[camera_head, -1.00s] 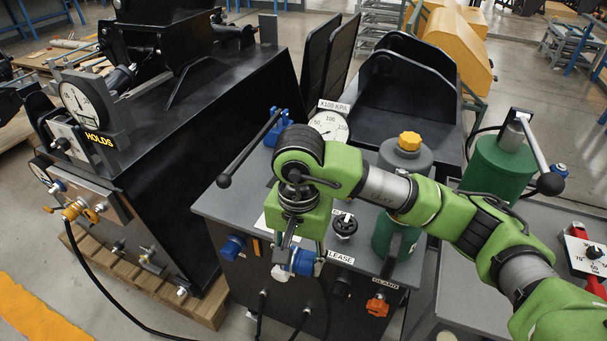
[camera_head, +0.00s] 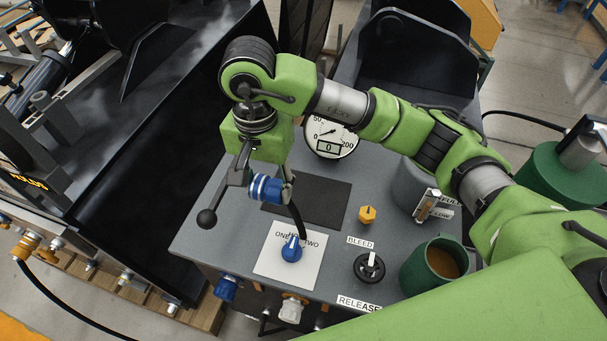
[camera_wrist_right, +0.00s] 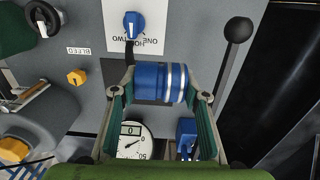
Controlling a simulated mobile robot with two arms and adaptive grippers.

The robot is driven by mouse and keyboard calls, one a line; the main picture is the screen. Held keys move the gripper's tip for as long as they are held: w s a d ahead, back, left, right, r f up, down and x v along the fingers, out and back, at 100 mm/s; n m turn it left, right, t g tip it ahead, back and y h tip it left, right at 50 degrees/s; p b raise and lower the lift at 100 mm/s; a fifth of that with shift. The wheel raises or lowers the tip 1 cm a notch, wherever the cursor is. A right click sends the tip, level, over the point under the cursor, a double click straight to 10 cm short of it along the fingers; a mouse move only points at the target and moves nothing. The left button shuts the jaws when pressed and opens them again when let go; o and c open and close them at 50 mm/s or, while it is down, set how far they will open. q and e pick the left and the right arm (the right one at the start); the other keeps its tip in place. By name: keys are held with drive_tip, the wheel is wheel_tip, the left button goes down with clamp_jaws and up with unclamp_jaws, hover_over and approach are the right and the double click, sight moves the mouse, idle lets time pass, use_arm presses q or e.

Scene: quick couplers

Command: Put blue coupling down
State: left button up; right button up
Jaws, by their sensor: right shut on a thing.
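My right gripper (camera_head: 268,186) is shut on the blue coupling (camera_head: 266,188), which has pale rings. It holds the coupling sideways above the grey bench top (camera_head: 215,225). In the right wrist view the coupling (camera_wrist_right: 160,82) lies across between the two fingertips (camera_wrist_right: 160,93). A black hose (camera_head: 298,218) runs down from near the coupling's right end in the head view. A dark mat (camera_head: 325,203) lies on the bench, beside and partly behind the held coupling. My left gripper is out of view.
A white plate (camera_head: 268,262) with a blue knob (camera_head: 291,249) is in front of the mat. A gauge (camera_head: 331,136) stands behind it. A yellow cap (camera_head: 367,214), a black valve knob (camera_head: 369,267) and an open green container (camera_head: 435,265) are to the right. A black-balled lever (camera_head: 207,218) is at left.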

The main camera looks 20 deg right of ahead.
drive_tip(key=w+d+f+p, duration=0.2)
drive_tip(key=d+f+p, duration=0.1)
drive_tip(key=d, duration=0.5)
drive_tip(key=p, duration=0.1)
hover_over(319, 199)
drive_tip(key=f, duration=0.5)
drive_tip(key=shift+s+a+f, duration=0.15)
drive_tip(key=shift+s+a, duration=0.1)
drive_tip(key=shift+a, duration=0.1)
drive_tip(key=shift+w+d+f+p, duration=0.1)
drive_tip(key=shift+d+f+p, duration=0.15)
drive_tip(key=shift+f+p, duration=0.05)
wheel_tip(319, 199, down, 3)
drive_tip(key=shift+d+f+p, duration=0.1)
drive_tip(key=shift+d+p, duration=0.05)
drive_tip(key=shift+p, duration=0.75)
drive_tip(key=shift+w+f, duration=0.1)
drive_tip(key=shift+f, duration=0.05)
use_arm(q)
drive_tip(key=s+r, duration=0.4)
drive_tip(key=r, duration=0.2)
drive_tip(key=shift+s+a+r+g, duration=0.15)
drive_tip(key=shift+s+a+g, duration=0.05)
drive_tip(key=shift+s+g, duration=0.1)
use_arm(e)
drive_tip(key=shift+f, duration=0.1)
